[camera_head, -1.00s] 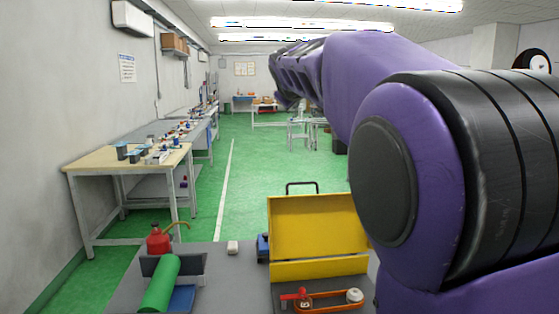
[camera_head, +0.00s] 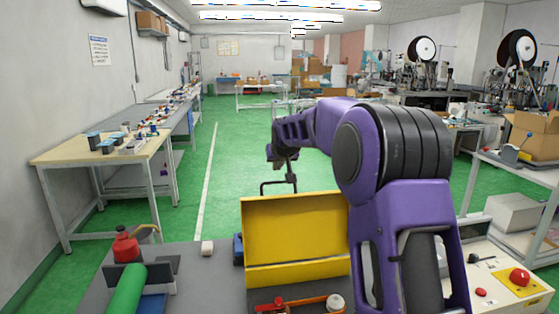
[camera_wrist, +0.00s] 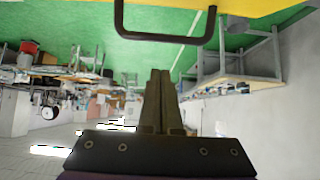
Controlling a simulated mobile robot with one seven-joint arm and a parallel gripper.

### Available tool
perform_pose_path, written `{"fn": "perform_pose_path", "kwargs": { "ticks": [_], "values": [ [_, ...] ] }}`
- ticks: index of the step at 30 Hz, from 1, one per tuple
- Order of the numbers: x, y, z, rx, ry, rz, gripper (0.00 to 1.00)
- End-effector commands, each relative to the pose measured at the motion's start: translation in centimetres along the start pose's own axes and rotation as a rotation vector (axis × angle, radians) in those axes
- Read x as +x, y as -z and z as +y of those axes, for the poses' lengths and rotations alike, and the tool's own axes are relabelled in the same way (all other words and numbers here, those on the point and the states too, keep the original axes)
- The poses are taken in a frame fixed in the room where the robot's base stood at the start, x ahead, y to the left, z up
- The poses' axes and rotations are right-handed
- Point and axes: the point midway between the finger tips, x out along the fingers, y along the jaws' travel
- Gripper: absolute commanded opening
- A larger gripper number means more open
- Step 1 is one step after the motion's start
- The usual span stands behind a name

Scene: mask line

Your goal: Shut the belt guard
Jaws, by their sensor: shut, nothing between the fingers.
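The yellow belt guard (camera_head: 295,240) stands open, its panel upright behind the belt drive. A black U-shaped handle (camera_head: 264,188) rises from its top edge. The orange belt and red part (camera_head: 285,304) lie exposed in front of the panel, cut by the lower picture edge. My gripper (camera_head: 292,178) is shut and empty, pointing down close to the handle in the head view. In the wrist view, the shut fingers (camera_wrist: 160,72) point toward the handle (camera_wrist: 165,38), with a gap showing between them, and a strip of the yellow guard (camera_wrist: 240,6) shows at the top.
A red can (camera_head: 125,246), a green roll (camera_head: 126,290) and a small white block (camera_head: 207,247) are on the grey bench (camera_head: 195,280) left of the guard. A control box with a red button (camera_head: 519,277) is at right. Green floor lies open beyond.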

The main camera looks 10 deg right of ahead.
Motion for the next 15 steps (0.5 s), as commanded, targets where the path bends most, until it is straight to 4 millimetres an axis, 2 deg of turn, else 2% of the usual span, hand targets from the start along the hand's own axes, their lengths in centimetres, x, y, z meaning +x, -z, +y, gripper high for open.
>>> {"fn": "perform_pose_path", "kwargs": {
  "ticks": [6, 15],
  "values": [
    [3.8, 0.0, 0.0, 0.0, -0.001, -0.002, 0.0],
    [1.6, -2.4, 0.0, -0.001, -0.001, 0.001, 0.0]
  ]
}}
